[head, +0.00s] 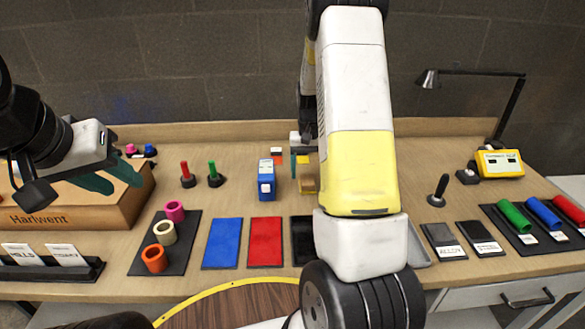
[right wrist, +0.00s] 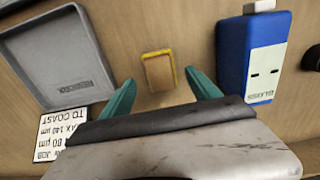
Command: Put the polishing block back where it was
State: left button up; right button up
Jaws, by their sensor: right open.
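The small brown block with yellow edges, which I take to be the polishing block (right wrist: 158,72), lies on the wooden bench. In the head view the block (head: 308,181) is partly hidden behind my right arm. My right gripper (right wrist: 160,78) is open and empty, with its teal fingers apart and the block between or just beyond their tips. In the head view one teal finger of my right gripper (head: 295,163) shows left of the block. My left gripper (head: 108,178) is at the far left over the brown box, its teal fingers apart, with nothing seen between them.
A blue container (head: 266,182) stands close left of the block. A grey tray (right wrist: 52,55) also shows in the right wrist view. Blue (head: 222,243) and red (head: 265,242) pads lie in front. Coloured rings and tubes lie on dark mats. My right arm covers the bench's middle.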

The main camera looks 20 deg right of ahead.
aim_at(307, 180)
notch_tip(307, 180, up, 8)
jog(key=s+a+r+n+t+y, duration=0.1)
jog(key=s+a+r+t, duration=0.1)
jog(key=s+a+r, duration=0.3)
jog(key=s+a+r+n+t, duration=0.1)
jog(key=s+a+r, duration=0.1)
jog(key=s+r, duration=0.45)
jog(key=s+a+r+t, duration=0.1)
jog(key=s+a+r, duration=0.1)
jog(key=s, duration=0.4)
jog(key=s+a+r+n+t+y, duration=0.1)
jog(key=s+a+r+t, duration=0.1)
jog(key=s+a, duration=0.2)
jog(key=s, duration=0.3)
jog(key=shift+s+a+r+n, duration=0.15)
jog(key=shift+a+r+n, duration=0.05)
jog(key=shift+a+n, duration=0.1)
